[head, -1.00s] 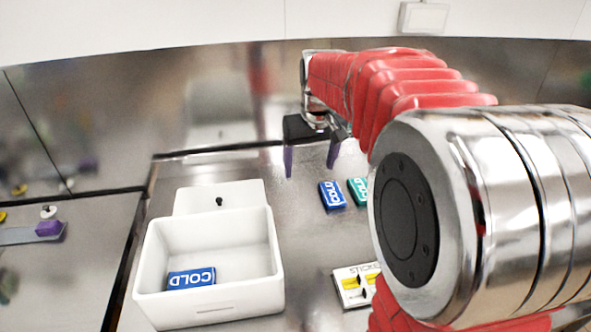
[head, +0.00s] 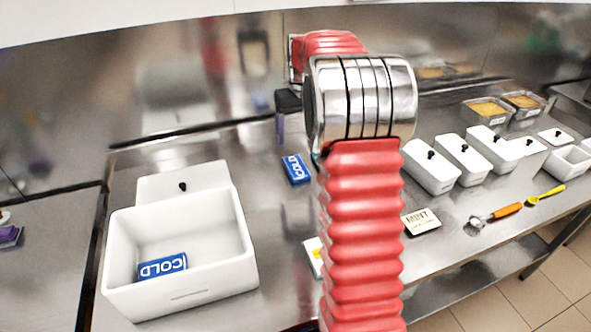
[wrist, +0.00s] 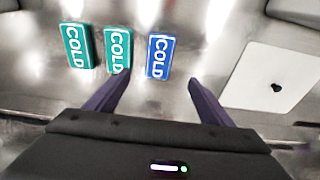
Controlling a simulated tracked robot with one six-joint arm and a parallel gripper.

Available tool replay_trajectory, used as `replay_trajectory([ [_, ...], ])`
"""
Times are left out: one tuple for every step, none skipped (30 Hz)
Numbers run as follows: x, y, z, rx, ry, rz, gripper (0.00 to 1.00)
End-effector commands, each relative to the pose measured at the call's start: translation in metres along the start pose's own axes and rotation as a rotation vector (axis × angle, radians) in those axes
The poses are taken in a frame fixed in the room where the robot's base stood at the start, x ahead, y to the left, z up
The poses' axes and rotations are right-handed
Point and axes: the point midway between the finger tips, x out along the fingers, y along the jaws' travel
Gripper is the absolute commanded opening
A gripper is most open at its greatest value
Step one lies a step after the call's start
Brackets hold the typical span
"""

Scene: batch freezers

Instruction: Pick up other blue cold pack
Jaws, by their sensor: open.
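A blue cold pack (head: 297,169) lies flat on the steel counter, left of my arm in the head view. In the wrist view the same blue pack (wrist: 159,56) lies ahead of my gripper (wrist: 152,88), between the lines of its two purple fingers and apart from them. My gripper is open and empty. Another blue cold pack (head: 162,267) lies inside the white bin (head: 247,255). Two teal cold packs, one at the far left (wrist: 77,46) and one beside the blue pack (wrist: 118,50), show in the wrist view. My arm mostly hides the teal packs in the head view.
A white lid (head: 183,182) lies behind the bin; a white lid also shows in the wrist view (wrist: 262,75). Lidded white tubs (head: 431,167), a card (head: 421,221) and an orange-handled tool (head: 497,214) stand or lie to the right. A steel wall rises behind.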

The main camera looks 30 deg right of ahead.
Motion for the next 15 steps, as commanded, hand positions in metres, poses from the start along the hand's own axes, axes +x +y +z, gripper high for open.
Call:
replay_trajectory([
  [0.000, 0.000, 0.000, 0.000, 0.000, 0.000, 0.75],
  [0.001, 0.000, 0.000, 0.000, 0.000, 0.000, 0.75],
  [0.002, 0.000, 0.000, 0.000, 0.000, 0.000, 0.75],
  [0.003, 0.000, 0.000, 0.000, 0.000, 0.000, 0.75],
  [0.005, 0.000, 0.000, 0.000, -0.001, 0.000, 0.75],
  [0.009, 0.000, 0.000, 0.000, -0.001, 0.000, 0.75],
  [0.012, 0.000, 0.001, 0.000, -0.002, -0.001, 0.75],
  [0.016, 0.000, 0.001, 0.000, -0.003, -0.001, 0.75],
  [0.021, 0.000, 0.001, 0.000, -0.003, -0.001, 0.75],
  [0.026, 0.000, 0.001, 0.000, -0.004, -0.001, 0.75],
  [0.031, 0.000, 0.001, 0.000, -0.004, -0.001, 0.75],
  [0.036, 0.000, 0.001, 0.000, -0.003, -0.001, 0.75],
  [0.041, 0.000, 0.001, 0.000, -0.002, -0.001, 0.75],
  [0.046, 0.000, 0.001, 0.000, -0.003, -0.001, 0.75],
  [0.052, 0.000, 0.001, 0.000, -0.003, -0.001, 0.75],
])
